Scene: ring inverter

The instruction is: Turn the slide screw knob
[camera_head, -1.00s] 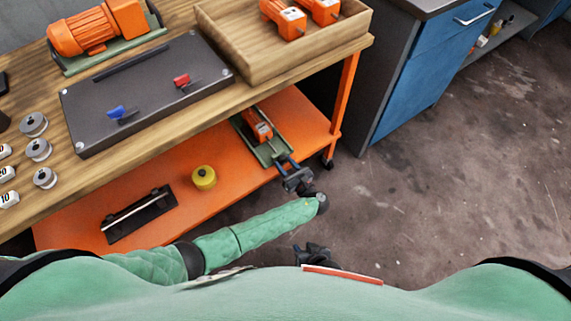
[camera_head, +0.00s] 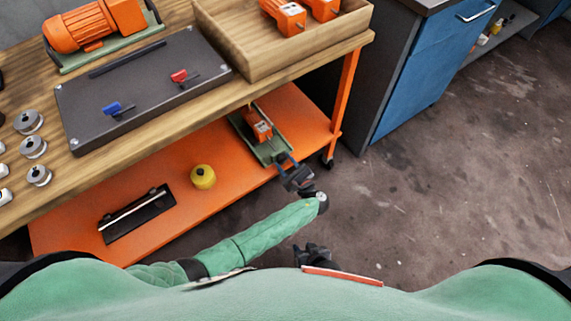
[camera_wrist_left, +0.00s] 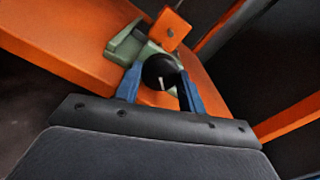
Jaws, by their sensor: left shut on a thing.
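The slide screw unit has a green base (camera_head: 262,140) with an orange block (camera_head: 257,125) on it. It sits on the orange lower shelf near its right end. In the left wrist view its round black knob (camera_wrist_left: 161,72), with a pale mark on its face, lies between the blue fingers of my left gripper (camera_wrist_left: 160,88). My left gripper (camera_head: 287,163) is shut on the knob at the near end of the unit. The knob is hidden by the gripper in the head view. My right gripper (camera_head: 314,257) is low in front of my body, apart from everything; its fingers are unclear.
The wooden tabletop (camera_head: 215,95) overhangs the orange shelf (camera_head: 120,205). A yellow cylinder (camera_head: 203,176) and a black tray (camera_head: 137,213) lie on the shelf to the left. An orange table leg (camera_head: 345,90) stands right of the unit. The floor at right is clear.

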